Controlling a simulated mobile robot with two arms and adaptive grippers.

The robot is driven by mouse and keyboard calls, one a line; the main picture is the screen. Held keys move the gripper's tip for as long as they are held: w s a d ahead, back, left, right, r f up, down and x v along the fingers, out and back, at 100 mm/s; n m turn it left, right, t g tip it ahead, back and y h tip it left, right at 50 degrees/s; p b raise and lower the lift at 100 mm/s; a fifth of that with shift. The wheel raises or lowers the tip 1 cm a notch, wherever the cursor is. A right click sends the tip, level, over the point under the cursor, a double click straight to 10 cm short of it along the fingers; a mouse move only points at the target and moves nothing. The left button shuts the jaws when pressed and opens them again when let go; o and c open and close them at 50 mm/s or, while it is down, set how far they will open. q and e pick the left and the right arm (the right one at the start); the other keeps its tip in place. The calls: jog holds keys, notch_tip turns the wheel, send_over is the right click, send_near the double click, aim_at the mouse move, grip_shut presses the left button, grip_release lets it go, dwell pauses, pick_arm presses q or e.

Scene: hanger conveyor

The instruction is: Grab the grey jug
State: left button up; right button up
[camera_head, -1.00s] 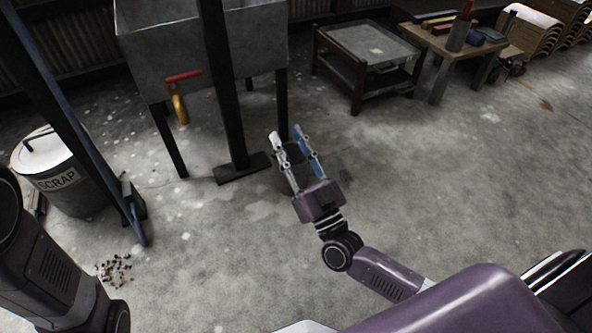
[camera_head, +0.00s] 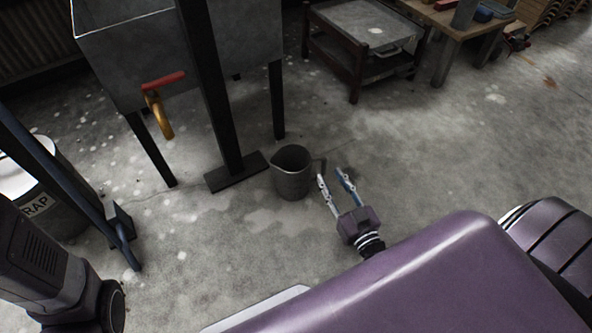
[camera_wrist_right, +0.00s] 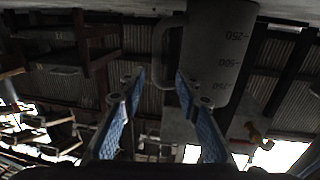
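The grey jug (camera_head: 291,178) stands upright on the concrete floor, its open top and spout showing and its handle on the right side. In the right wrist view the jug (camera_wrist_right: 222,50) appears upside down with volume marks, and its handle (camera_wrist_right: 163,42) lies ahead between the fingers. My right gripper (camera_head: 331,177) is open and empty, just right of the jug near the handle. Its two blue-padded fingers (camera_wrist_right: 159,80) are spread apart in the wrist view. The fingers seem not to touch the handle. My left gripper is out of view.
A metal tank (camera_head: 180,50) with a red-handled brass tap (camera_head: 160,105) stands behind the jug. A dark post's foot plate (camera_head: 237,172) is close to the jug's left. A scrap bin (camera_head: 45,200) is at left. Floor in front is clear.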

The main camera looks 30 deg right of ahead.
aim_at(325, 165)
jog(key=shift+w+f, duration=0.1)
jog(key=shift+w, duration=0.5)
jog(key=w+b, duration=0.2)
jog(key=w+d+b, duration=0.1)
jog(key=w+b, duration=0.1)
jog(key=shift+w, duration=0.1)
jog(key=shift+w+b, duration=0.45)
jog(key=shift+c, duration=0.6)
grip_shut()
